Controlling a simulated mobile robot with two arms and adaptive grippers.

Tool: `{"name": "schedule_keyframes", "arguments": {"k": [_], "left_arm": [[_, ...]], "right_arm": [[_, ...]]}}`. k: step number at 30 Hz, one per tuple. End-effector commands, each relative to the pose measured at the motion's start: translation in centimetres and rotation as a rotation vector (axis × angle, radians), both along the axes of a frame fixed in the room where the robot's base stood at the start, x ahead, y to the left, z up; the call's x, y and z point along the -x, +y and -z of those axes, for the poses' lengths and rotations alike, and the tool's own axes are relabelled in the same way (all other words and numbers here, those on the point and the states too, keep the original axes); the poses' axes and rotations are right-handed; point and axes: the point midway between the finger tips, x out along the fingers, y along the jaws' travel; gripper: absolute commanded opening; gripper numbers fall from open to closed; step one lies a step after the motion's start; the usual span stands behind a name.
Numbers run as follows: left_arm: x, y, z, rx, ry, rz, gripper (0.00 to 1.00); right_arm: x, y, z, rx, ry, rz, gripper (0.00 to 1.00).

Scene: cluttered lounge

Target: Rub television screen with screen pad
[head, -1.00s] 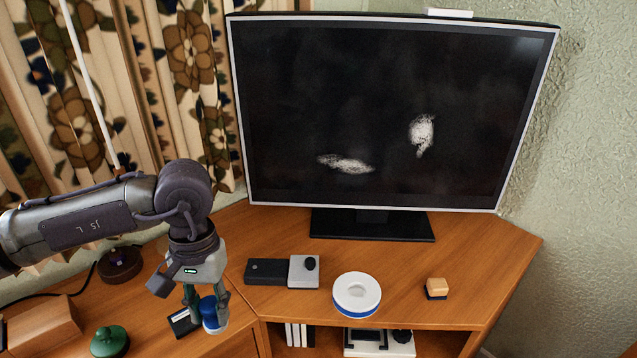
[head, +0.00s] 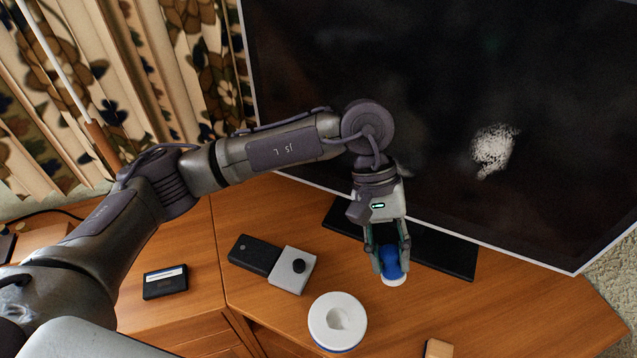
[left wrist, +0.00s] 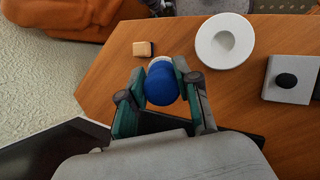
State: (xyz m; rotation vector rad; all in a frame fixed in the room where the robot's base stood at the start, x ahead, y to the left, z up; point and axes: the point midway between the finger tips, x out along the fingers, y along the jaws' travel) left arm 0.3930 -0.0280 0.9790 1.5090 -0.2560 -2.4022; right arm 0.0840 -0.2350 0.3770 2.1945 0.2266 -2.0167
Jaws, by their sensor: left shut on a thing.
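The television screen (head: 440,70) is dark, with a pale speckled smudge (head: 493,150) on its right part. The lower left of the screen is partly hidden behind my left arm. My left gripper (head: 390,262) is shut on the screen pad (head: 394,278), which has a blue knob and a white underside. It holds the pad in front of the television's stand. In the left wrist view the pad's blue knob (left wrist: 161,86) sits between the fingers of the gripper (left wrist: 160,78). My right gripper is not in view.
A round white dish (head: 337,322), a grey box with a black knob (head: 292,270) and a black box (head: 254,255) stand on the wooden desk (head: 490,320). A small tan block (head: 438,348) is at the front. A black cassette (head: 166,282) lies at left.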

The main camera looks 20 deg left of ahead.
Motion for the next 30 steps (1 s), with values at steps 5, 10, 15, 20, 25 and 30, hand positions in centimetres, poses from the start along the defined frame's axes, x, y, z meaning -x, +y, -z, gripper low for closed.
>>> {"name": "schedule_keyframes", "arguments": {"k": [5, 10, 15, 20, 25, 30], "left_arm": [[0.1, -5.2, -4.0, 0.225, 0.136, -0.296, 0.0], [-1.8, -6.5, -7.3, 0.471, 0.169, -0.652, 0.0], [-4.5, -5.0, -8.9, 0.693, 0.119, -0.969, 0.0], [-6.8, -2.4, -8.9, 0.861, 0.04, -1.203, 0.0], [-8.7, 1.4, -7.7, 1.001, -0.073, -1.41, 0.0], [-9.7, 5.9, -5.5, 1.107, -0.208, -1.584, 0.0]], "right_arm": [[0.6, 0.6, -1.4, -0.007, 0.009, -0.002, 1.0], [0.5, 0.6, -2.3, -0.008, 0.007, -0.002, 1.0], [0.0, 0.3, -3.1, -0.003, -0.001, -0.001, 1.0], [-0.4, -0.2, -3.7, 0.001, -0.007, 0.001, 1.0], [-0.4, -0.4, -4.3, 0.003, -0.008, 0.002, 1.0], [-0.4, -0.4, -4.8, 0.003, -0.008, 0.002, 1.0]]}}
